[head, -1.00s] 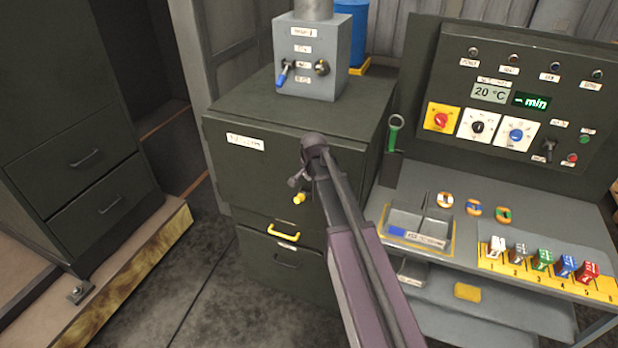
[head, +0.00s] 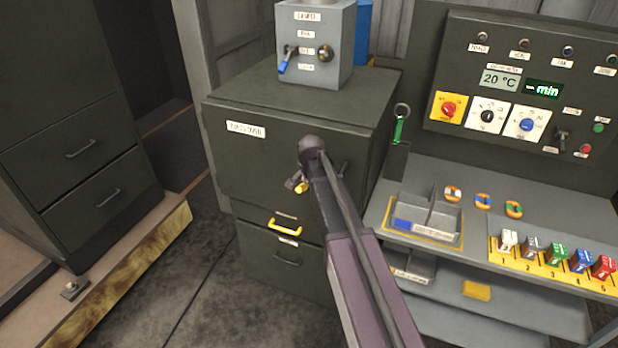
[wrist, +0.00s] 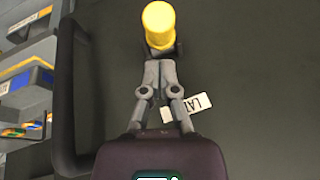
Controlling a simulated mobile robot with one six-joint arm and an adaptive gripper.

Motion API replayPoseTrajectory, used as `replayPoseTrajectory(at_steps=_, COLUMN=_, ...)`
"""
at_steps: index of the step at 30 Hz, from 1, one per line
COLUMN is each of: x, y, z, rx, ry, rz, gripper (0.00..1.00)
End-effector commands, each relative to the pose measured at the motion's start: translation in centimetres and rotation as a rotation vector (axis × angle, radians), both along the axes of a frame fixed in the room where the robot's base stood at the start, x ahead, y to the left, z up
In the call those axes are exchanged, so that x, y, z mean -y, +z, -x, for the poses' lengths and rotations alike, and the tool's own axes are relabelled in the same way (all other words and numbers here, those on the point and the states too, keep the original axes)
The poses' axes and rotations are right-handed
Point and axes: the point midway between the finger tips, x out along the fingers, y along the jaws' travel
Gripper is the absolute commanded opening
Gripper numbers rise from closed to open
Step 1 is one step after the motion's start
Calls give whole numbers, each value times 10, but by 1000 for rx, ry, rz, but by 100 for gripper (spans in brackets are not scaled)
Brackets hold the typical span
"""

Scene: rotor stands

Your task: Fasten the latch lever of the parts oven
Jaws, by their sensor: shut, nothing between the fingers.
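The parts oven (head: 255,165) is a dark green cabinet with a white label on its front. Its latch lever ends in a yellow knob (head: 302,187), which shows at the top centre of the wrist view (wrist: 158,25). My gripper (head: 293,183) is in front of the oven door, right by the knob. In the wrist view its fingers (wrist: 161,68) are together and empty, with their tips just below the knob. I cannot tell whether they touch it. The lever's arm is mostly hidden behind the knob and fingers.
A dark door handle (wrist: 66,90) stands left of my gripper in the wrist view. A grey box with a blue-tipped lever (head: 318,48) stands on the oven. A bench with bins (head: 425,220) and a control panel is at right.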

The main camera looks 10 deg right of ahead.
Motion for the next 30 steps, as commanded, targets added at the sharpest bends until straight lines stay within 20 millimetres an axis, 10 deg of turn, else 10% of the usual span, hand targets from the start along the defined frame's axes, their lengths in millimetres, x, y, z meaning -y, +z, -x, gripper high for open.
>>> replayPoseTrajectory(at_steps=30, x=-8, y=-14, z=4, rx=19, ry=0, rz=14, gripper=0)
